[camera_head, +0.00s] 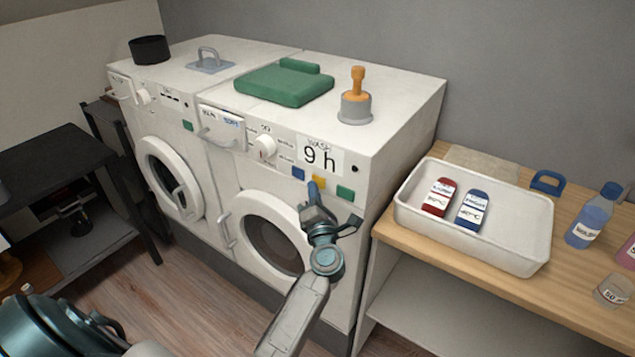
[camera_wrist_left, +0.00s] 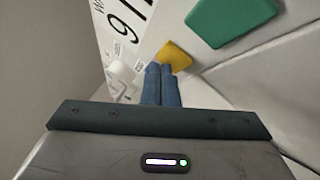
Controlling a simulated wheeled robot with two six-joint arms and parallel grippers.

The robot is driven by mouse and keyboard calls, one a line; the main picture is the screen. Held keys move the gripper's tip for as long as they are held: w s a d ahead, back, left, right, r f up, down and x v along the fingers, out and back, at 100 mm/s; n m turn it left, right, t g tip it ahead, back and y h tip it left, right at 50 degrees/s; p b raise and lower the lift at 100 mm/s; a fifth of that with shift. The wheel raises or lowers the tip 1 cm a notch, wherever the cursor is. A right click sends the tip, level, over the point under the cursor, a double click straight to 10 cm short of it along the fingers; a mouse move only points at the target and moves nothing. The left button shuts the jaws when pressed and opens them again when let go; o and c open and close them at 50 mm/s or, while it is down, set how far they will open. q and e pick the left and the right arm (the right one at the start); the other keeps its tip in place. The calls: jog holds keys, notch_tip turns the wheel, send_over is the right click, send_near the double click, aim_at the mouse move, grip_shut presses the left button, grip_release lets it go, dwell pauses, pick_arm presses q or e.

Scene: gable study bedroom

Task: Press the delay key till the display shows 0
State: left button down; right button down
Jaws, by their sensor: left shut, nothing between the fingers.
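The right-hand washing machine (camera_head: 380,170) has a white display (camera_head: 319,156) reading "9 h" under a "WASH" label. Below it sit a blue key (camera_head: 298,173), a yellow key (camera_head: 318,183) and a green key (camera_head: 345,192); their small labels are unreadable. My left gripper (camera_head: 313,188) is shut and empty, its blue fingertips at the yellow key. In the left wrist view the fingertips (camera_wrist_left: 162,84) overlap the edge of the yellow key (camera_wrist_left: 176,54), with the green key (camera_wrist_left: 230,20) beyond; I cannot tell whether they touch. My right gripper is not in view.
A knob (camera_head: 264,147) and a drawer (camera_head: 221,128) lie left of the display. A wooden counter to the right holds a white tray (camera_head: 480,246) and bottles.

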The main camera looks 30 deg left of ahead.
pick_arm(q)
jog(key=shift+s, duration=0.55)
jog(key=s, duration=0.1)
jog(key=s+p, duration=0.1)
jog(key=s, duration=0.3)
jog(key=shift+a+p, duration=0.25)
jog(key=shift+p, duration=0.15)
dwell(0.5)
